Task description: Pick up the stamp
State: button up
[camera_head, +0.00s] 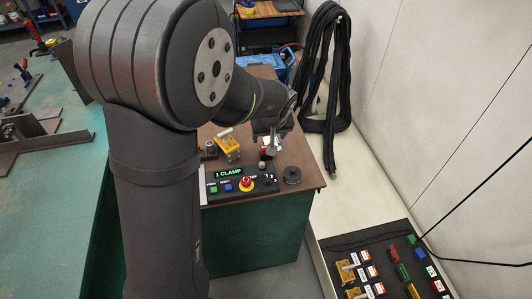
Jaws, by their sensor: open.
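My gripper (272,146) reaches over the brown tabletop of a small green-sided stand, pointing down, and is open. Its fingers are small in view and partly hidden by the wrist. A small red-and-white piece (263,152) stands just left of the fingertips, close to them. I cannot tell whether they touch, or whether this piece is the stamp.
A black control box (240,182) with a green "1 CLAMP" display and a red button is in front of the gripper. A yellow clamp (228,146) stands to the left. A black panel (385,262) with coloured blocks lies lower right. Black cables (331,80) hang behind.

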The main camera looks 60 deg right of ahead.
jog(key=x, duration=1.4)
jog(key=shift+d+f, duration=0.1)
jog(key=shift+f, duration=0.2)
jog(key=shift+c, duration=0.5)
jog(key=c, duration=1)
